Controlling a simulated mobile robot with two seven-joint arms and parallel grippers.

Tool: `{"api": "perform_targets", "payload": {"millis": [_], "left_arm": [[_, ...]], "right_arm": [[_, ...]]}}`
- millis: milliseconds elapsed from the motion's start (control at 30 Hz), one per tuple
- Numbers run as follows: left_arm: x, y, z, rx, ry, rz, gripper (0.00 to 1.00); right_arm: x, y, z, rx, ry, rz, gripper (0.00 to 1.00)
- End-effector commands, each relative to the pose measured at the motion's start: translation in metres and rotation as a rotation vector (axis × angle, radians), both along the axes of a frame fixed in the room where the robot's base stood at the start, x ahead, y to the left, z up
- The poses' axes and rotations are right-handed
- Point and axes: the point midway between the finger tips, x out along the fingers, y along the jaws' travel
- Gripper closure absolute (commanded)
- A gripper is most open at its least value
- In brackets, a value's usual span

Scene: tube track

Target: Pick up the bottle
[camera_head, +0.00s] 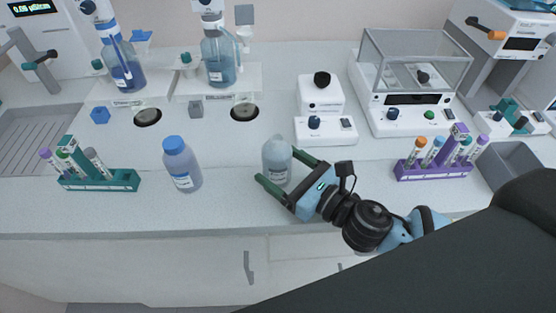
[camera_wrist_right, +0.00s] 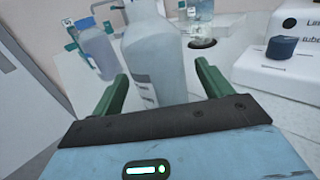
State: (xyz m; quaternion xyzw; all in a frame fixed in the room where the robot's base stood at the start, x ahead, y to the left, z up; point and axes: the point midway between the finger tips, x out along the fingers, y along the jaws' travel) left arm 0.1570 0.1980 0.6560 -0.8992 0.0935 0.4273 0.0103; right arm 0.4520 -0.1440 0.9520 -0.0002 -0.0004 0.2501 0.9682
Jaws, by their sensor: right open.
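A pale grey bottle (camera_head: 276,160) stands upright near the front of the bench, and it also shows in the right wrist view (camera_wrist_right: 154,52). My right gripper (camera_head: 277,166) is open, with one green finger on each side of this bottle. In the right wrist view the gripper (camera_wrist_right: 160,82) has the bottle between and just beyond its fingers; I cannot tell if they touch it. A second bottle (camera_head: 182,168), bluish with a blue cap, stands upright to the left, apart from the gripper. It shows at the left of the wrist view (camera_wrist_right: 97,48). My left gripper is not in view.
A teal tube rack (camera_head: 122,181) stands at the left and a purple tube rack (camera_head: 432,171) at the right. Behind are a white stirrer device (camera_head: 325,131) and a glass-boxed balance (camera_head: 408,117). The front strip between the two bottles is clear.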

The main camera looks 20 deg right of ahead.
Motion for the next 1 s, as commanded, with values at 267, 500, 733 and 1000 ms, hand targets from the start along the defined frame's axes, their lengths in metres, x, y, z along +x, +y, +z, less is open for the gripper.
{"api": "perform_targets", "payload": {"millis": [267,500,733,1000], "left_arm": [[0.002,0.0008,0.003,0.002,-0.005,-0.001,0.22],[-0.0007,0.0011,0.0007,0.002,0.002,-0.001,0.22],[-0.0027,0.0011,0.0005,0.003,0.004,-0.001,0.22],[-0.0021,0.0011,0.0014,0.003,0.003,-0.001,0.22]], "right_arm": [[0.016,0.0092,-0.0004,0.0,0.0,0.0,0.22],[0.0157,0.0089,-0.0008,0.0,0.001,0.0,0.31],[0.0156,0.0088,-0.0008,0.0,0.001,-0.001,0.61],[0.0157,0.0088,0.0002,0.0,-0.001,0.0,0.73]]}}
